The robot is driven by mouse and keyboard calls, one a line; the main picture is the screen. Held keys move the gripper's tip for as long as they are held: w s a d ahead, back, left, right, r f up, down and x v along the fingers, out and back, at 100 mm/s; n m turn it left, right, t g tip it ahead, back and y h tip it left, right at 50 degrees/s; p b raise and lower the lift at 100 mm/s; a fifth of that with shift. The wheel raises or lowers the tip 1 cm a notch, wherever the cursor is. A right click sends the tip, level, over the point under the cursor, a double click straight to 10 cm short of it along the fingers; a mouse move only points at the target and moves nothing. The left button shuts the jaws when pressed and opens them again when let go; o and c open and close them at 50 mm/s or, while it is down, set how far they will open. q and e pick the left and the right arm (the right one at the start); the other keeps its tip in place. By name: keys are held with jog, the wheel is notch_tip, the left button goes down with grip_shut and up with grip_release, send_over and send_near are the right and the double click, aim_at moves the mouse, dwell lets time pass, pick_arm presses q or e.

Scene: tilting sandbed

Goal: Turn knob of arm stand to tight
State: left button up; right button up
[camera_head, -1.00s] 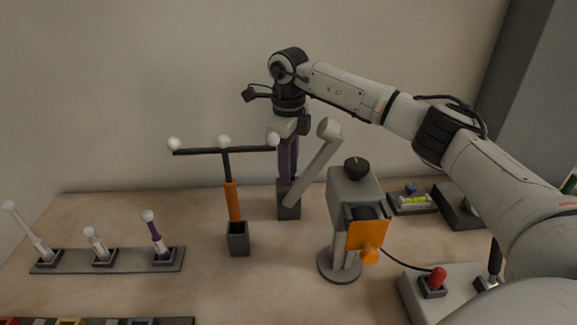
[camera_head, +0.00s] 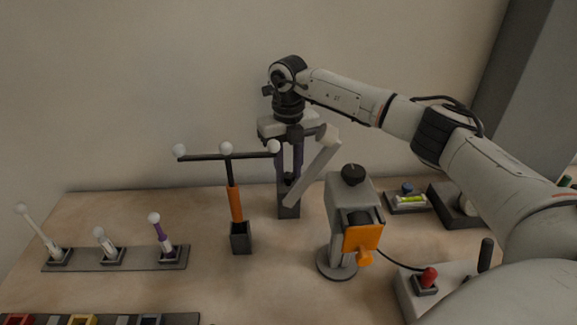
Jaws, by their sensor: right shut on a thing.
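The arm stand is the dark grey upright block (camera_head: 288,211) at the back of the table, with a pale grey arm (camera_head: 314,170) slanting up to the right from it. A small dark knob (camera_head: 289,179) shows at its top. My right gripper (camera_head: 290,176) points straight down from above, its two dark purple fingers on either side of the knob. It is shut on the knob, though the contact is partly hidden by the fingers and the slanted arm. My left gripper is not in view.
A T-shaped stand (camera_head: 236,205) with white balls is left of the arm stand. A grey device (camera_head: 345,199) with a black top knob and orange plate is front right. A rack (camera_head: 113,258) with several ball-tipped sticks lies left. A control box (camera_head: 410,297) with a red knob is lower right.

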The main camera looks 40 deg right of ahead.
aim_at(288, 175)
jog(key=shift+w+m, duration=0.1)
jog(key=shift+m, duration=0.5)
jog(key=shift+r, duration=0.1)
jog(key=o, duration=1.1)
jog(key=shift+c, duration=0.2)
notch_tip(288, 175, up, 10)
jog(key=b, duration=0.1)
jog(key=shift+r, duration=0.1)
